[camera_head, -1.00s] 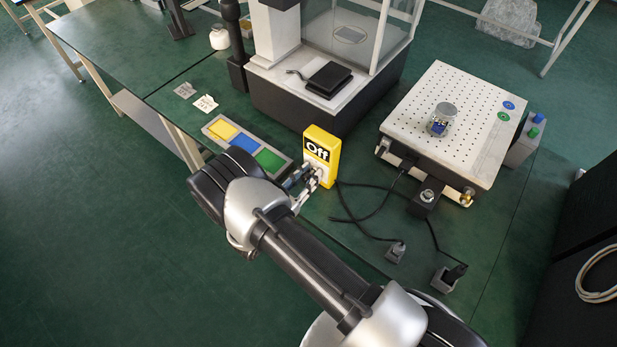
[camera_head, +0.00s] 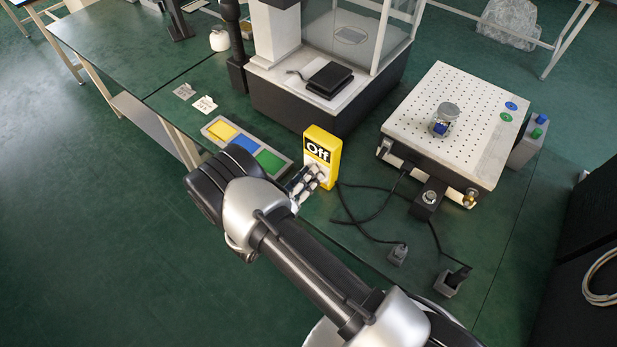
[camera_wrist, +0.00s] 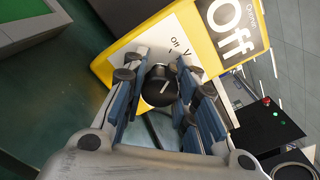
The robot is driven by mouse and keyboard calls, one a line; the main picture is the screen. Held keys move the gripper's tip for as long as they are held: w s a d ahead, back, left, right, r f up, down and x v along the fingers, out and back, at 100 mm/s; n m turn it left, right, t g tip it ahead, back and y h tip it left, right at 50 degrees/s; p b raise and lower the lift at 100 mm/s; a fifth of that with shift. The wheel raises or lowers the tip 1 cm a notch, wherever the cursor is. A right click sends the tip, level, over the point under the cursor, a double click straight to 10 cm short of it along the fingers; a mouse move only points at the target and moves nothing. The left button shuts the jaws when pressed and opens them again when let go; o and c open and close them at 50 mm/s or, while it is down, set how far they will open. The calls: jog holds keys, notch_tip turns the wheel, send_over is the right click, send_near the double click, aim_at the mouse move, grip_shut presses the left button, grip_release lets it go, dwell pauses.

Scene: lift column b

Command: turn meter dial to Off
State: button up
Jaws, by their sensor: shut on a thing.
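The yellow meter (camera_head: 322,150) stands upright near the front edge of the green table, with "Off" in white on its black display. It fills the upper middle of the wrist view (camera_wrist: 140,33), where its white face carries small "Off" and "V" marks. The round black dial (camera_wrist: 158,86) has a short white line that slants to the upper right, roughly toward the "V" mark. My gripper (camera_wrist: 163,92) has its fingers on both sides of the dial and is shut on it. In the head view my gripper (camera_head: 305,182) covers the dial.
A tray with yellow, blue and green pads (camera_head: 244,144) lies left of the meter. A perforated white platform (camera_head: 450,100) holding a small glass jar stands to the right. Black cables (camera_head: 368,218) run between. A glass-walled balance (camera_head: 305,90) stands behind.

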dwell(0.3)
jog(key=o, duration=1.1)
jog(key=v, duration=1.2)
